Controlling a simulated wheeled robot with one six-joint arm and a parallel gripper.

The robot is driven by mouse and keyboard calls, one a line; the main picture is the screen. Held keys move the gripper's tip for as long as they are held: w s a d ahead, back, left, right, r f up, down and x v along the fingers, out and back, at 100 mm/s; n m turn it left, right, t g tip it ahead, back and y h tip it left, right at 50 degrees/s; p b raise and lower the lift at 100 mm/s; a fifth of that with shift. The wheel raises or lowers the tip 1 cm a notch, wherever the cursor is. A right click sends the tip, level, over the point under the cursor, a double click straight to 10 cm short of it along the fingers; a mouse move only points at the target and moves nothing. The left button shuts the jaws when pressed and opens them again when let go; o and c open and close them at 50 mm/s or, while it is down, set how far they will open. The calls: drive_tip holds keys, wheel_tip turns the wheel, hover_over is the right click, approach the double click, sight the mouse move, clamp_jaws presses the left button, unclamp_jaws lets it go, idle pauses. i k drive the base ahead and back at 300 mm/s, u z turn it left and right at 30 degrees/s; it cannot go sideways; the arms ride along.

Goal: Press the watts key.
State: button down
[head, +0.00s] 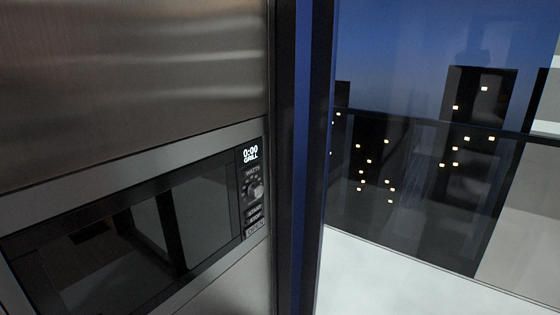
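A built-in microwave (150,232) with a dark glass door is set in a brushed steel front at the left of the head view. Its narrow control panel is on the right side of the door. The lit display (250,154) reads 0:00 GRILL. Just below it is a small key labelled WATTS (251,171). A round knob (256,191) sits under that, with small marks around it. Several more labelled keys (255,218) are stacked lower down. My gripper does not show in this view.
A dark vertical frame (303,150) stands close to the right of the microwave. Beyond it is a large window or glass pane (420,70) with a railing (440,127), dark buildings with lit windows and a pale floor (400,275).

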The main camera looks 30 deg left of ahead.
sight(247, 173)
drive_tip(key=u, duration=0.45)
drive_tip(key=i, duration=0.9)
drive_tip(key=u, duration=0.65)
